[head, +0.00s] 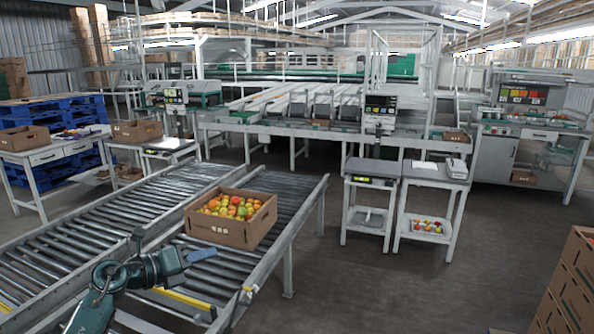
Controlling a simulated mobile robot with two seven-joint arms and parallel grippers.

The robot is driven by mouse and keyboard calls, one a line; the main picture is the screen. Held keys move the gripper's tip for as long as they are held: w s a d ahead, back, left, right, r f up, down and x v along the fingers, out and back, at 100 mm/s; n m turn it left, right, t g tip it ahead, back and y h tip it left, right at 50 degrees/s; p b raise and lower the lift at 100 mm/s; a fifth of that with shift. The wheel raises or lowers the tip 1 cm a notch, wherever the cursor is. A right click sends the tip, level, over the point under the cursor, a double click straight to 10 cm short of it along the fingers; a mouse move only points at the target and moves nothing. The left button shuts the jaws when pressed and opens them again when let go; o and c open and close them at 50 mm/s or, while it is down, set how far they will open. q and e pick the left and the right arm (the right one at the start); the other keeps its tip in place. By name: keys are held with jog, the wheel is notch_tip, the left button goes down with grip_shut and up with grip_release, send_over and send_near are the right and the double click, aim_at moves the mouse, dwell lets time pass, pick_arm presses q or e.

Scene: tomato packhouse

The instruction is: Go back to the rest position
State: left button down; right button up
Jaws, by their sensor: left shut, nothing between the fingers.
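My left arm comes in from the bottom left over the near roller conveyor. My left gripper (205,254) is at its end, shut and empty, with its fingers pointing right. It is in front of a cardboard box (222,230) of red, orange, yellow and green tomatoes (236,207) standing on the rollers. In the picture the fingertips lie just below the box's lower left edge; I cannot tell the exact gap. My right gripper is not in view.
Roller conveyors (62,245) run under my left arm. Two small tables (432,171) with scales stand ahead to the right. Stacked cardboard boxes (572,290) are at the right edge. The grey floor (400,285) between the conveyor and the stack is clear.

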pick_arm(q)
jog(key=w+a+r+n+t+y, duration=0.4)
jog(key=a+r+n+t, duration=0.5)
jog(key=n, duration=0.7)
jog(key=w+a+f+n+y, duration=0.15)
jog(key=a+n+y, duration=0.35)
jog(key=n+y, duration=0.5)
jog(key=s+d+f+n+g+h, duration=0.1)
jog(key=s+d+f+n+g, duration=0.1)
jog(key=s+d+f, duration=0.45)
jog(key=s+d+f+n+g+h, duration=0.15)
jog(key=s+f, duration=0.25)
jog(key=f, duration=0.6)
jog(key=s+d+f+n+g+h, duration=0.25)
jog(key=s+f, duration=0.25)
jog(key=f, duration=0.3)
jog(key=s+d+f+g, duration=0.2)
jog(key=s+d, duration=0.3)
jog(key=s, duration=0.7)
jog(key=s+d+f+n+g+h, duration=0.1)
jog(key=s+d+f, duration=0.3)
jog(key=s, duration=0.8)
jog(key=shift+d+f+g, duration=0.4)
jog(key=shift+f, duration=0.25)
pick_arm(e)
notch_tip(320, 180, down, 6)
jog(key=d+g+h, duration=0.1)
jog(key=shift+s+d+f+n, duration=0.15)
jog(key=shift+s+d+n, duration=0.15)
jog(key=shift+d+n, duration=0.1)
